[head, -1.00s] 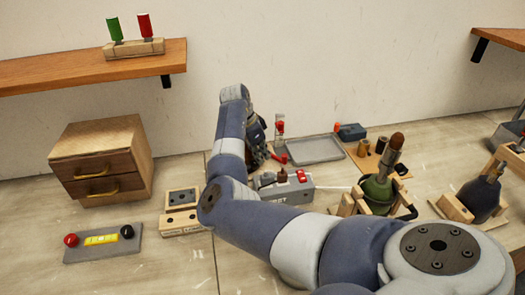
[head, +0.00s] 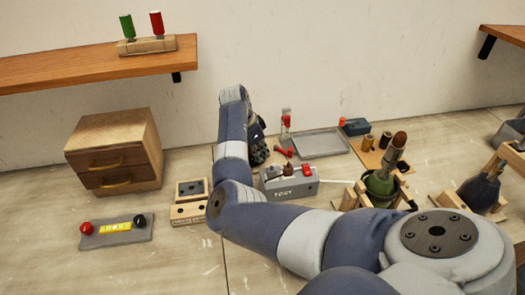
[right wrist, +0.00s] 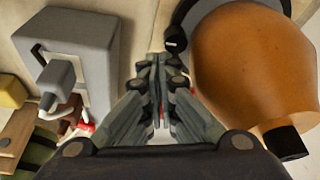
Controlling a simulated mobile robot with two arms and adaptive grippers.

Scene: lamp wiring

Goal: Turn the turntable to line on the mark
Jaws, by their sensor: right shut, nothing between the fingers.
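My right gripper (right wrist: 158,75) is shut and empty, its fingertips together in the right wrist view. To its right, very close, is a rounded orange-brown body (right wrist: 240,62) with a dark square end piece. A dark curved rim with a light mark (right wrist: 176,40) shows at its left edge; it may be part of the turntable, but I cannot tell. Whether the fingers touch the rim is unclear. In the head view the right gripper (head: 258,148) is mostly behind my forearm, which also hides the bench there. No turntable is clearly seen in the head view. My left gripper is not in view.
A grey box with a lever (right wrist: 75,60) stands left of the fingers. In the head view, a grey TEST box (head: 290,186), a grey tray (head: 320,145) and a green bottle in a wooden cradle (head: 380,186) stand to the right. A drawer cabinet (head: 115,150) stands left.

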